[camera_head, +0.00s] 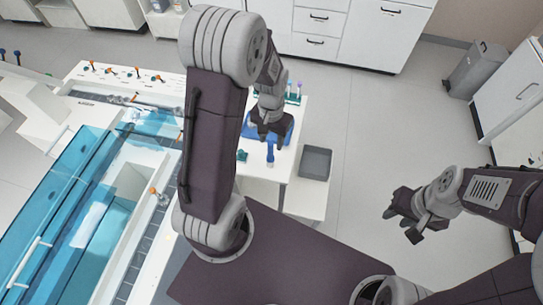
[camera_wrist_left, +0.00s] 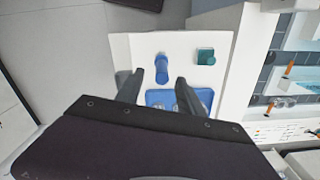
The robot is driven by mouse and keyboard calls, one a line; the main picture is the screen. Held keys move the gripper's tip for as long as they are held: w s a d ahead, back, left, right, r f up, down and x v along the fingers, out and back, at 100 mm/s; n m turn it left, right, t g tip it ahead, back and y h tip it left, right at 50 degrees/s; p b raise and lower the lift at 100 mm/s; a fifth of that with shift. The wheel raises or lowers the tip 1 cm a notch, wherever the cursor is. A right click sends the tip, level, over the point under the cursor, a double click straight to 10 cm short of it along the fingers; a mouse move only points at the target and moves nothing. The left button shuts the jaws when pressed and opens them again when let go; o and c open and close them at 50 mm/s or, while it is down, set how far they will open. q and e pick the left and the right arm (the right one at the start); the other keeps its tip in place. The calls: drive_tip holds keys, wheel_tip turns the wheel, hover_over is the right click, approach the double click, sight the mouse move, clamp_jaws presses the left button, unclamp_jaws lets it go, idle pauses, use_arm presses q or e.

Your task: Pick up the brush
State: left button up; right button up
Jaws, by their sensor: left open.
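A small blue cylinder-like object (camera_head: 270,154), perhaps the brush, is on the white table in front of the blue tray; bristles cannot be made out. In the left wrist view this blue object (camera_wrist_left: 162,69) shows just beyond the fingertips, between their lines. My left gripper (camera_head: 268,133) is open and empty above the table, and its two dark fingers (camera_wrist_left: 160,80) stand apart in the wrist view. They partly cover the blue tray in the head view. My right gripper (camera_head: 402,224) is open and empty over the floor at the right, away from the table.
The blue tray (camera_head: 287,127) holds small items, also seen in the left wrist view (camera_wrist_left: 158,98). A teal block (camera_wrist_left: 205,56) lies beside the blue object. A grey bin (camera_head: 315,162) stands right of the table. A blue-glass cabinet (camera_head: 60,215) fills the left.

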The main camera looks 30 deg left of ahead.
sight(270, 150)
use_arm(q)
drive_tip(key=shift+w+f, duration=0.25)
drive_tip(key=shift+f, duration=0.35)
drive_tip(key=f, duration=0.4)
drive_tip(key=shift+s+a+f, duration=0.15)
drive_tip(key=shift+s+f, duration=0.2)
drive_tip(key=shift+s, duration=0.05)
drive_tip(key=shift+w+f, duration=0.15)
drive_tip(key=shift+f, duration=0.05)
drive_tip(key=shift+r, duration=0.1)
clamp_jaws()
